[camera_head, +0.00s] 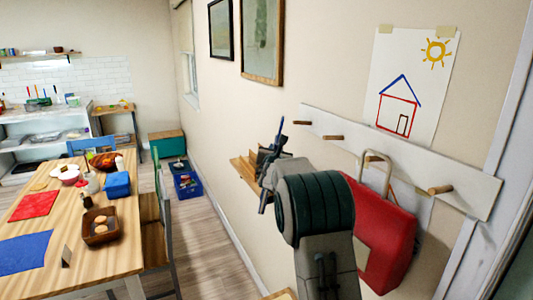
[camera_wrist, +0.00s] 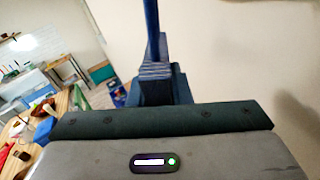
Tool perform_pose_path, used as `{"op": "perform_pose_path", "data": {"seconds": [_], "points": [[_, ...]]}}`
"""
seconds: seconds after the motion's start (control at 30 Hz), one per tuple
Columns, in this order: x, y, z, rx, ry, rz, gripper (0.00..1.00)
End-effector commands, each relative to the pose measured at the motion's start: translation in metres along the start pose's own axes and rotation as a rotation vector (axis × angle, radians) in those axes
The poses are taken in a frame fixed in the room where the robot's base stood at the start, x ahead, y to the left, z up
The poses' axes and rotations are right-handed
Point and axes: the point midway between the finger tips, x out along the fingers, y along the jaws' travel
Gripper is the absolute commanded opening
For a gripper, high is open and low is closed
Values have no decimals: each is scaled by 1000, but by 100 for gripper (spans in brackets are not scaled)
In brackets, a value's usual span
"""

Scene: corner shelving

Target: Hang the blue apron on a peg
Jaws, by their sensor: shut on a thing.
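My gripper (camera_head: 272,160) is beside the right wall, near the left end of a white peg rail (camera_head: 408,165). It is shut on a narrow blue strip (camera_head: 281,126), apparently part of the blue apron, which stands up above the jaws. In the wrist view, the blue strip (camera_wrist: 152,25) rises from between the jaws (camera_wrist: 155,70). The rest of the apron cannot be made out. The leftmost wooden peg (camera_head: 302,123) is just right of the strip and looks bare; whether they touch is unclear. Another bare peg (camera_head: 333,138) follows.
A red bag (camera_head: 387,235) hangs by its handle on a third peg (camera_head: 376,158), close to my arm. The rightmost peg (camera_head: 440,190) is bare. A wooden ledge (camera_head: 243,172) juts out behind my gripper.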

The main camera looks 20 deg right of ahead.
Motion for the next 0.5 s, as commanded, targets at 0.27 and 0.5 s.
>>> {"op": "perform_pose_path", "data": {"seconds": [0.27, 0.5], "points": [[8, -15, 4, 1, -3, -2, 0], [20, -31, 2, 3, 2, -2, 0]]}}
